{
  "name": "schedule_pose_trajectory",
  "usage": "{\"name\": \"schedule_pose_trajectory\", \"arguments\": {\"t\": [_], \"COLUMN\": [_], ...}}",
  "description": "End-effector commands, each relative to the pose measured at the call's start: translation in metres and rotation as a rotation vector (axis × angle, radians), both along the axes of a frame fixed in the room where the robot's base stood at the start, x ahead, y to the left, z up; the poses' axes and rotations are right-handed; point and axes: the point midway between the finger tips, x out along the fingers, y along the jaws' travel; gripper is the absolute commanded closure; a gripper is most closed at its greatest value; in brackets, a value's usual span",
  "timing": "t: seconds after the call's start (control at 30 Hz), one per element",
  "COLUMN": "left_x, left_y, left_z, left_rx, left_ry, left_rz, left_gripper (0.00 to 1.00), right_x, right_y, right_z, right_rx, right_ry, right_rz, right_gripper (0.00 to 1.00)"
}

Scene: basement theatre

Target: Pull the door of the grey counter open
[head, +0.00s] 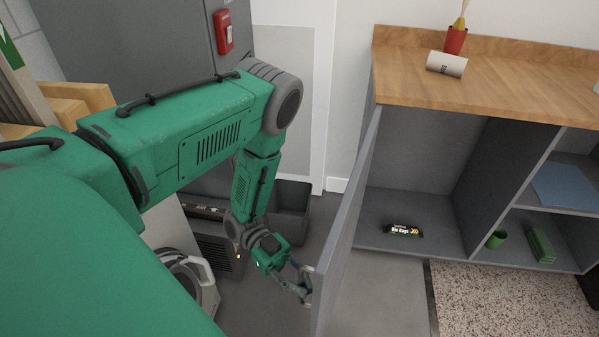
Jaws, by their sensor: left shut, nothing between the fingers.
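The grey counter (400,165) with a wooden top (515,78) stands at the right in the head view. Its grey door (347,225) stands swung well out from the front, seen nearly edge-on, and the compartment behind it is exposed. My left gripper (305,289) is at the outer side of the door, close to its free edge, by a small handle (309,270). Its fingers are shut with nothing between them; whether they touch the door I cannot tell. My right gripper is not in view.
A dark bin (290,208) stands behind my left arm.

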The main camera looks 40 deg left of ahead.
Motion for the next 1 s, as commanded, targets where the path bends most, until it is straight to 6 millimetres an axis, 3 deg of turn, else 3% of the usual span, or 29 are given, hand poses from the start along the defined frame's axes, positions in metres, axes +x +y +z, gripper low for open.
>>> {"name": "schedule_pose_trajectory", "arguments": {"t": [0.53,0.6,0.63,1.0], "left_x": [0.0057,0.0055,0.0052,0.0021], "left_y": [0.0062,0.0061,0.006,0.0089], "left_z": [0.0001,0.0003,0.0003,-0.0007], "left_rx": [-0.008,-0.009,-0.009,-0.007], "left_ry": [-0.011,-0.011,-0.01,-0.005], "left_rz": [0.016,0.015,0.015,0.011], "left_gripper": [1.0,0.76,0.69,0.69], "right_x": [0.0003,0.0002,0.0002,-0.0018], "right_y": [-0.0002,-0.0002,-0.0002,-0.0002], "right_z": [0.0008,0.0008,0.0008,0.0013], "right_rx": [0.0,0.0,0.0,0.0], "right_ry": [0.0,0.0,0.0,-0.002], "right_rz": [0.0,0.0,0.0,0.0], "right_gripper": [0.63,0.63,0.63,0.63]}}
